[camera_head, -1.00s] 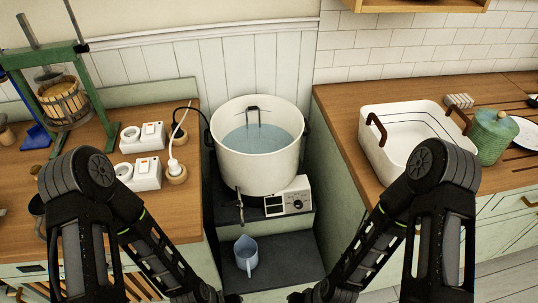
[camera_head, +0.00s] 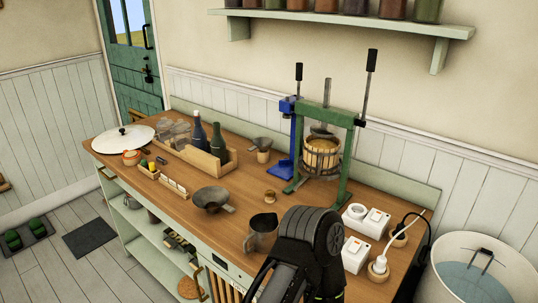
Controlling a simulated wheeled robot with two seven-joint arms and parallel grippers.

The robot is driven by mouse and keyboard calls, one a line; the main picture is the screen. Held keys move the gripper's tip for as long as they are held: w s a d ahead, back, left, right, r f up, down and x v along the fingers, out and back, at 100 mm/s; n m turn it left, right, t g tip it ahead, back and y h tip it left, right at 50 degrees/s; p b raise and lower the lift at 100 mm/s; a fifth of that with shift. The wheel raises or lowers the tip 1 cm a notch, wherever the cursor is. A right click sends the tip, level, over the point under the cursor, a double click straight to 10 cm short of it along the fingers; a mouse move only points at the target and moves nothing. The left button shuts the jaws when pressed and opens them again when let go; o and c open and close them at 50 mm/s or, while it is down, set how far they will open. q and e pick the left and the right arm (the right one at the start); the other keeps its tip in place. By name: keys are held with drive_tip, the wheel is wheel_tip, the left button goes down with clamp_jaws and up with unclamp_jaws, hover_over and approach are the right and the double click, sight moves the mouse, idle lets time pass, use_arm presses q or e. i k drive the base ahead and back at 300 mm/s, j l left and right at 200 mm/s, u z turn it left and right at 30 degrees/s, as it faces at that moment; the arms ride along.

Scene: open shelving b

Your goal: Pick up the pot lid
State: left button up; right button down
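The pot lid (camera_head: 112,140) is a wide white disc with a dark rim and a small dark knob. It lies at the far left end of the wooden counter (camera_head: 228,238). The large white pot (camera_head: 444,262) stands at the right edge with water in it and no lid on it. One of my black arms shows at the bottom middle, in front of the counter and far from the lid. Neither gripper's fingers are in view.
A green press (camera_head: 346,150) with a wooden basket stands at the counter's back. Bottles in a wooden tray (camera_head: 218,163), a dark funnel (camera_head: 211,198), a metal jug (camera_head: 262,232) and white sockets (camera_head: 356,254) share the counter. Open floor (camera_head: 70,278) lies at the left.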

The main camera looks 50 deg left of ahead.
sight(131, 137)
drive_tip(key=k+j, duration=0.1)
drive_tip(key=j, duration=0.25)
drive_tip(key=k+j, duration=0.1)
drive_tip(key=j, duration=0.25)
drive_tip(key=k+j, duration=0.1)
drive_tip(key=j, duration=0.25)
drive_tip(key=k+j, duration=0.1)
drive_tip(key=j, duration=0.25)
drive_tip(key=k+j+z, duration=0.1)
drive_tip(key=j, duration=0.3)
drive_tip(key=k+j, duration=0.15)
drive_tip(key=j, duration=0.4)
drive_tip(key=k+j, duration=0.1)
drive_tip(key=j, duration=0.45)
drive_tip(key=k+j+z, duration=0.1)
drive_tip(key=j, duration=0.5)
drive_tip(key=k+j, duration=0.2)
drive_tip(key=j, duration=0.35)
drive_tip(key=k+j, duration=0.15)
drive_tip(key=j, duration=0.4)
drive_tip(key=k+j+z, duration=0.1)
drive_tip(key=j, duration=0.45)
drive_tip(key=k+j, duration=0.25)
drive_tip(key=j, duration=0.25)
drive_tip(key=k+j, duration=0.15)
drive_tip(key=j, duration=0.4)
drive_tip(key=z, duration=0.05)
